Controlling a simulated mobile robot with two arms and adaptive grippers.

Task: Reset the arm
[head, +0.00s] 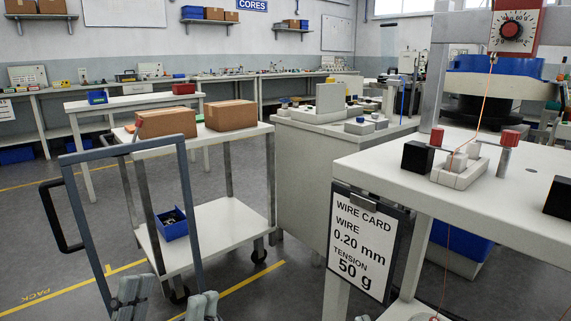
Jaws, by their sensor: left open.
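My left gripper (168,301) shows at the bottom edge, left of centre. Its two grey fingers stand apart with nothing visible between them. Most of the hand and its arm is cut off by the frame. It is in front of the white two-shelf cart (214,222), near the foot of a grey upright frame (190,215) with a black handle, and looks clear of the cart.
Two cardboard boxes (166,122) (230,115) sit on the cart's top; a blue bin (172,225) sits on its lower shelf. A white bench (350,160) with a wire card (363,242) stands at right. Grey floor (255,298) is open between cart and bench.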

